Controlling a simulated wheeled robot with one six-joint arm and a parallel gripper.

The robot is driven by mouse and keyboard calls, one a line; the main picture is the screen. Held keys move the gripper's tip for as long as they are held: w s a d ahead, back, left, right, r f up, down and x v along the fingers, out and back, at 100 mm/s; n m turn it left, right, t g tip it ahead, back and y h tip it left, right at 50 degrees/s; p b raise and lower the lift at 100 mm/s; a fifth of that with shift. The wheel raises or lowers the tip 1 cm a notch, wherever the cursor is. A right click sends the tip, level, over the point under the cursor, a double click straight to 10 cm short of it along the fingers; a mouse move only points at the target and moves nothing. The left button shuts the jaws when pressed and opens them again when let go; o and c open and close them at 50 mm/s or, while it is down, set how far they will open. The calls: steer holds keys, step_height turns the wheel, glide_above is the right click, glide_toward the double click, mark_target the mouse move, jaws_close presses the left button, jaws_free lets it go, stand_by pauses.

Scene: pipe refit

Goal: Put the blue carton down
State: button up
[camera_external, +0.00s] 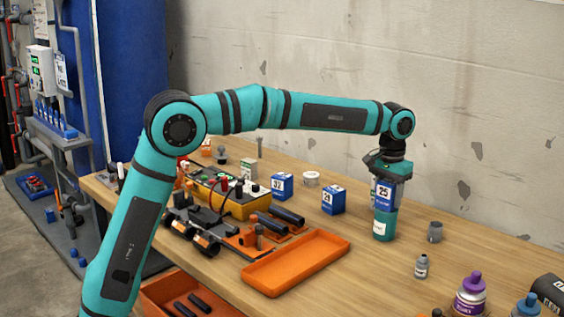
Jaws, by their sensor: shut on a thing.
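My gripper (386,176) points down at the right end of my arm, over the right part of the wooden table. It is shut on a small blue carton (384,195) with a white numbered label. Directly below the carton in the picture is a teal container (384,224) with a pale label, on the table. I cannot tell whether the carton touches it or hangs in front of it. Two similar blue cartons stand on the table to the left, one (333,200) nearer and one (282,186) farther left. The fingertips are partly hidden.
An empty orange tray (296,262) lies at the front middle of the table (370,285). A grey cup (435,232), a small grey bottle (422,267) and a purple-capped bottle (470,294) stand to the right. Bare wood lies between the tray and these bottles.

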mark_target(390, 181)
steer(key=shift+f, duration=0.1)
steer(key=o, duration=1)
step_height(390, 181, up, 12)
steer(key=shift+r, duration=0.1)
